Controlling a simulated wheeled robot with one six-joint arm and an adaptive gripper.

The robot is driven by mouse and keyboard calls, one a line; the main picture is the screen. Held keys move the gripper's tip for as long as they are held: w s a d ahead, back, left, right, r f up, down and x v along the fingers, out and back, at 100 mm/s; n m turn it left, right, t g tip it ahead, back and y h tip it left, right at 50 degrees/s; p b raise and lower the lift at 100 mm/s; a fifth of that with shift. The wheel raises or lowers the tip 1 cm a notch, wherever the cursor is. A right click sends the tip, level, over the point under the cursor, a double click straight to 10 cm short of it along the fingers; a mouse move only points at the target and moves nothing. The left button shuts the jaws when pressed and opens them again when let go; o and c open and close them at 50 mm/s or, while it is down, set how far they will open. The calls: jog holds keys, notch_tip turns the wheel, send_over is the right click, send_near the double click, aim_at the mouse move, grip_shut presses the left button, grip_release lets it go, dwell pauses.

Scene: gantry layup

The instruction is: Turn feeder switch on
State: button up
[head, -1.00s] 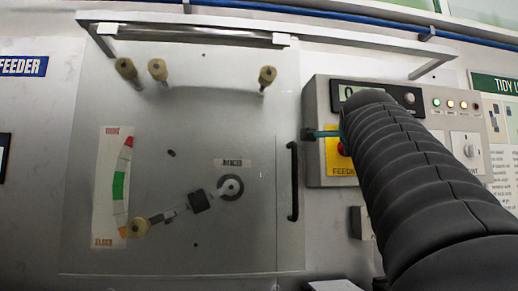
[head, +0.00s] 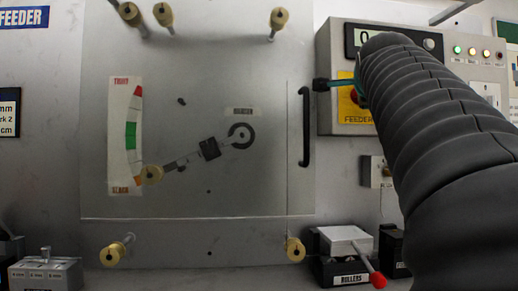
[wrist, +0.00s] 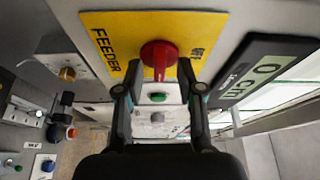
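The feeder switch is a red knob (wrist: 160,56) on a yellow plate (wrist: 108,22) marked FEEDER. My gripper (wrist: 159,72) is open in the wrist view, with one dark finger on each side of the knob. A gap shows between the knob and each finger, and I cannot tell whether either finger touches it. In the head view the yellow plate (head: 346,116) sits on the front of a grey control box (head: 326,60). The red knob there is mostly hidden behind my arm, and one dark finger with teal shows at the box's left edge.
A clear panel with a black handle (head: 305,126) is left of the box. A ROLLERS box (head: 345,243) with a red-tipped lever (head: 377,280) stands below. Indicator lamps (head: 472,52) are at upper right. In the wrist view a green button (wrist: 158,98) lies below the knob.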

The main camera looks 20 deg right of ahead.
jog(key=shift+f+n+t, duration=0.1)
jog(key=shift+n+t, duration=0.55)
jog(key=shift+n, duration=1.05)
jog(key=shift+f+n+t, duration=0.1)
jog(key=shift+n+t, duration=0.55)
jog(key=shift+n, duration=1.05)
